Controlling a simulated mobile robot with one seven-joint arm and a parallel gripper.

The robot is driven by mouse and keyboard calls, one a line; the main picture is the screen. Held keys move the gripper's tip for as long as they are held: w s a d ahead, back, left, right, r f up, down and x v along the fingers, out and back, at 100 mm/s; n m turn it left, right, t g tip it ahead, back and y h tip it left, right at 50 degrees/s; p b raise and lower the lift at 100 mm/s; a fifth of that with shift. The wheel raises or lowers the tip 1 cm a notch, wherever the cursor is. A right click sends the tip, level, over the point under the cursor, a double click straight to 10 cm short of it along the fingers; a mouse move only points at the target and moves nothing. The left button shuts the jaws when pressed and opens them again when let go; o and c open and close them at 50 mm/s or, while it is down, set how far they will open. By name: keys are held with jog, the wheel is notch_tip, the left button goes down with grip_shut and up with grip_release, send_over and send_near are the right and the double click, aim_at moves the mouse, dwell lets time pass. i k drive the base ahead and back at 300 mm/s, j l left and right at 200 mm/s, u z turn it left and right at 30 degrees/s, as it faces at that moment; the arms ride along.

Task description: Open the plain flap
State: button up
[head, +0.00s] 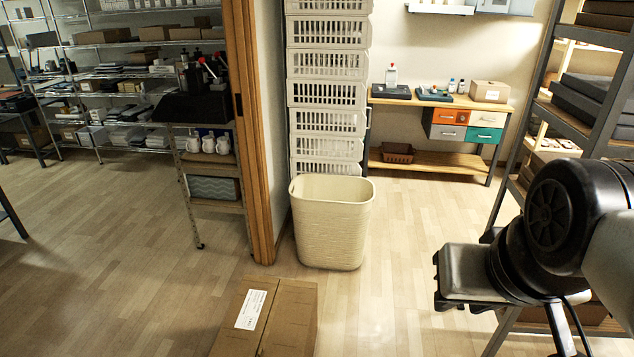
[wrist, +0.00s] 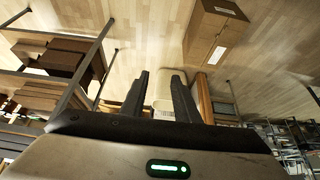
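A brown cardboard box (head: 265,318) stands on the floor at the bottom of the head view, cut off by the frame edge. Its top looks closed, with a seam between two flaps. The left flap carries a white printed label (head: 251,309); the right, plain flap (head: 291,318) has none. The box also shows at the top of the wrist view (wrist: 205,35). My gripper (wrist: 159,76) is open and empty, its two dark fingers apart, well away from the box. In the head view my arm is at the right; the fingertips are not clear there.
A cream bin (head: 332,222) stands behind the box, beside a wooden door frame (head: 257,130). A dark metal shelf rack (head: 535,115) stands at the right, close to my arm. A workbench (head: 440,101) is at the back. The floor right of the box is clear.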

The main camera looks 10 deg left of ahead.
aim_at(285, 333)
jog(key=i+j, duration=0.1)
jog(key=j, duration=0.35)
jog(key=i+j, duration=0.1)
jog(key=j, duration=0.35)
jog(key=i+j, duration=0.1)
jog(key=j, duration=0.4)
jog(key=i+j, duration=0.1)
jog(key=j, duration=0.35)
